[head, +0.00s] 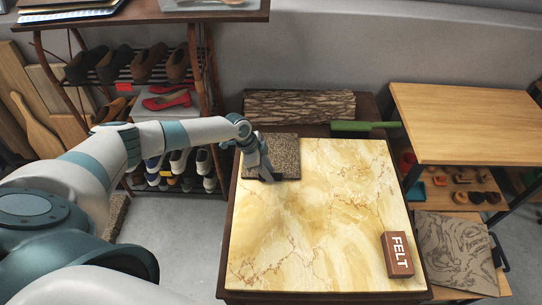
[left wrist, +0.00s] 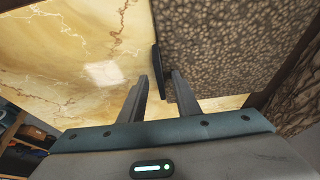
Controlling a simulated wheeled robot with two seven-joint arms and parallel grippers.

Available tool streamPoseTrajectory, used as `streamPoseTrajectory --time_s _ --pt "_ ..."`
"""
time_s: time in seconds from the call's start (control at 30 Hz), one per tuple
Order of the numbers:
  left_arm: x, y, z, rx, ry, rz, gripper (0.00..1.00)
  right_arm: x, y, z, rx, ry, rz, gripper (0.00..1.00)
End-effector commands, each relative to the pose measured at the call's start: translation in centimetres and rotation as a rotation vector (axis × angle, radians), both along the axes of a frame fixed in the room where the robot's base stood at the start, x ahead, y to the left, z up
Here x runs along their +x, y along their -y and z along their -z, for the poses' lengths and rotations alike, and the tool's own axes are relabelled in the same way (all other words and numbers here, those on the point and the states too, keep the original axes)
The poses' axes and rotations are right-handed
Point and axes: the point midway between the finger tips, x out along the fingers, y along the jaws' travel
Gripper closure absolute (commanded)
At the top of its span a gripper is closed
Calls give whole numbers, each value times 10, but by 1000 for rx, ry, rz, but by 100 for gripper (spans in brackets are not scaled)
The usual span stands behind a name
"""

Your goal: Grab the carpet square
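The carpet square (head: 286,153), brown and speckled, lies at the back left corner of the marble-topped table. It fills the upper right of the left wrist view (left wrist: 215,45). My left gripper (head: 268,179) points down at its front left part. In the left wrist view the two fingers (left wrist: 160,80) are apart. A thin dark tab or edge piece (left wrist: 156,70) at the carpet's side lies between or just beyond the fingertips; contact cannot be told. My right gripper is not in view.
The yellow marble tabletop (head: 310,225) is mostly clear. Behind are a bark-textured block (head: 298,106) and a green-handled brush (head: 365,127). A shoe rack (head: 150,80) stands left, a wooden table (head: 465,120) right.

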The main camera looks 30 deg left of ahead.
Motion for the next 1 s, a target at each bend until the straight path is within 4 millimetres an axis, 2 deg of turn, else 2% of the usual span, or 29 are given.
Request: streamPoseTrajectory --time_s 0.17,0.2,0.3,1.0 --pt "0 0 0 0 0 0 70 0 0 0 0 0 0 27" --pt "0 0 0 0 0 0 80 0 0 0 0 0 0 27" --pt "0 0 0 0 0 0 100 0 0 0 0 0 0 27" --pt "0 0 -1 0 1 0 100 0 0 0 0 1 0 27"
